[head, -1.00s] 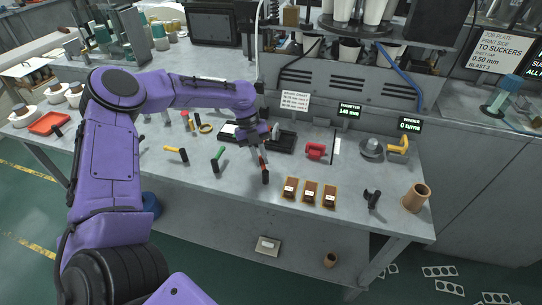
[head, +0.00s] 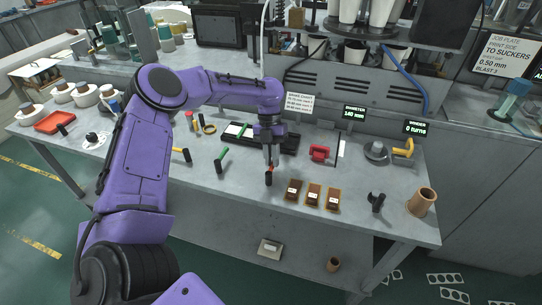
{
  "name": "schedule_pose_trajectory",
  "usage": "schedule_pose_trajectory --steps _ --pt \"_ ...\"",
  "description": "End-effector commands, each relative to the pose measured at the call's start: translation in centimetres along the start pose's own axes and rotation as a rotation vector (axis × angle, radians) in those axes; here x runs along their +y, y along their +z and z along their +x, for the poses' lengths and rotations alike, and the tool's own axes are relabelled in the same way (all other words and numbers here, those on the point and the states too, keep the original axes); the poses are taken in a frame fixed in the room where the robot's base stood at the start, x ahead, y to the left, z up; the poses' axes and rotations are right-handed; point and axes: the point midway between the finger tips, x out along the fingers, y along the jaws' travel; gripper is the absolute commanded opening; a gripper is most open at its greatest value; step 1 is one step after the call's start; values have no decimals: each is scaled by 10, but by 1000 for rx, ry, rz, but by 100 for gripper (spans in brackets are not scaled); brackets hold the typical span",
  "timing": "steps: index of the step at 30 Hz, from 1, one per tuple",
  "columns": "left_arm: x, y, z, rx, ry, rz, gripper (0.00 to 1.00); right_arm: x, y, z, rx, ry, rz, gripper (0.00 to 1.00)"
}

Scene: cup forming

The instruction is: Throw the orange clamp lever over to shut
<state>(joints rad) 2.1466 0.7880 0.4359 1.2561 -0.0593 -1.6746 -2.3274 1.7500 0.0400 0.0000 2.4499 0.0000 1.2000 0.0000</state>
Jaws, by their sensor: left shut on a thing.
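The orange-red clamp lever (head: 271,168) with a black grip (head: 268,179) is near the front edge of the grey bench, its grip towards the front. My left gripper (head: 270,162) points down at it from above. Its fingers are shut on the lever's orange-red part, and they partly hide it. The lever's pivot is hidden behind the fingers. My right gripper is not in view.
A green lever (head: 222,155) and a yellow lever (head: 178,150) with black grips lie to the left. A dark tray (head: 289,143) lies behind the gripper.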

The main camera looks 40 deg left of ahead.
Motion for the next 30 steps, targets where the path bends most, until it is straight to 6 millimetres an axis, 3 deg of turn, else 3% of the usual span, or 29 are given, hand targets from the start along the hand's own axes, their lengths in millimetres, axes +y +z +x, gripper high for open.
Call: schedule_pose_trajectory --steps 11,12,13,14,23,26,30 --pt "0 -1 3 9 4 6 0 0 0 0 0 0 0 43" --pt "0 -1 3 9 4 6 29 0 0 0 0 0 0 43" --pt "0 -1 3 8 4 5 38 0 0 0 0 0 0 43" --pt "0 -1 3 8 4 5 41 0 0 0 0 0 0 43" --pt "0 0 -1 3 2 4 41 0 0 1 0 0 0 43" --pt "0 1 -14 0 3 3 41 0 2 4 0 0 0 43" --pt "0 1 -48 0 2 3 41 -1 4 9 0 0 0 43"
